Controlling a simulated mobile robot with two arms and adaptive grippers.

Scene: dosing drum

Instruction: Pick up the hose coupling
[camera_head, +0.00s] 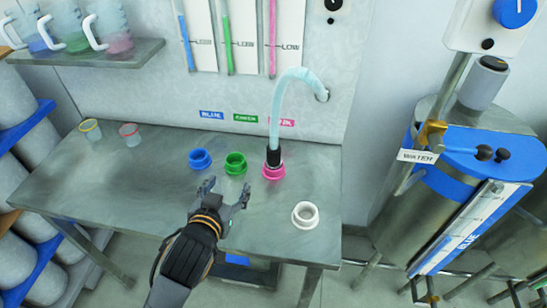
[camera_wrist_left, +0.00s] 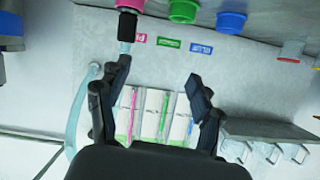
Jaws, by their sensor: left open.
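The hose coupling (camera_head: 273,157) is a black sleeve on the end of a pale blue hose (camera_head: 290,75). It stands upright in the pink socket (camera_head: 273,172) on the metal bench. In the left wrist view the coupling (camera_wrist_left: 127,22) shows at the top, below the pink socket (camera_wrist_left: 130,4). My left gripper (camera_head: 227,187) is open and empty, in front of the green socket and to the left of the coupling, apart from it. In the wrist view its spread fingers (camera_wrist_left: 158,75) have nothing between them. My right gripper is not in view.
Blue (camera_head: 200,159) and green (camera_head: 235,163) sockets sit left of the pink one. A white ring (camera_head: 305,214) lies at the bench's front right. Two small cups (camera_head: 91,129) stand at the back left. A drum (camera_head: 470,150) stands right of the bench (camera_head: 110,185).

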